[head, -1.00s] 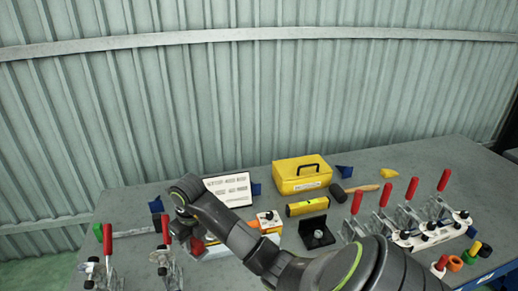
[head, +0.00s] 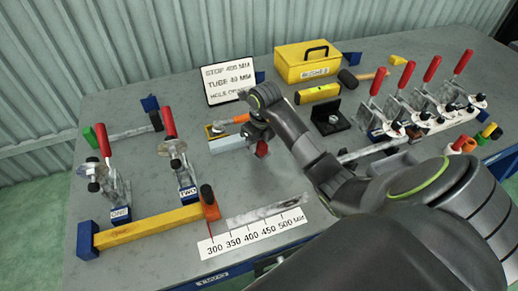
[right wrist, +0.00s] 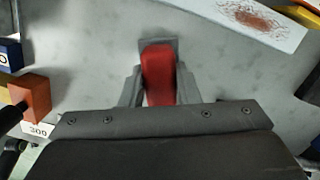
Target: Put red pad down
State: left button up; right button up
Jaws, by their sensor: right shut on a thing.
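My right gripper (head: 261,138) is shut on the red pad (head: 262,149), above the middle of the grey table. In the right wrist view, the red pad (right wrist: 158,74) sits between the two fingers of the gripper (right wrist: 158,88), pointing away from the wrist. A grey square part shows at the pad's far end. In the head view the gripper and wrist hide much of the pad. I cannot tell whether the pad touches the table. My left gripper is not in view.
Toggle clamps with red handles (head: 169,122) stand at left and more at right. A yellow bar (head: 150,224) and a millimetre scale (head: 255,233) lie in front. Bare table (head: 225,180) lies between.

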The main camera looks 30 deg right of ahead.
aim_at(258, 151)
notch_tip(258, 151, down, 3)
jog(key=shift+f, duration=0.45)
jog(key=o, duration=0.4)
jog(key=shift+f, duration=0.1)
jog(key=o, duration=0.5)
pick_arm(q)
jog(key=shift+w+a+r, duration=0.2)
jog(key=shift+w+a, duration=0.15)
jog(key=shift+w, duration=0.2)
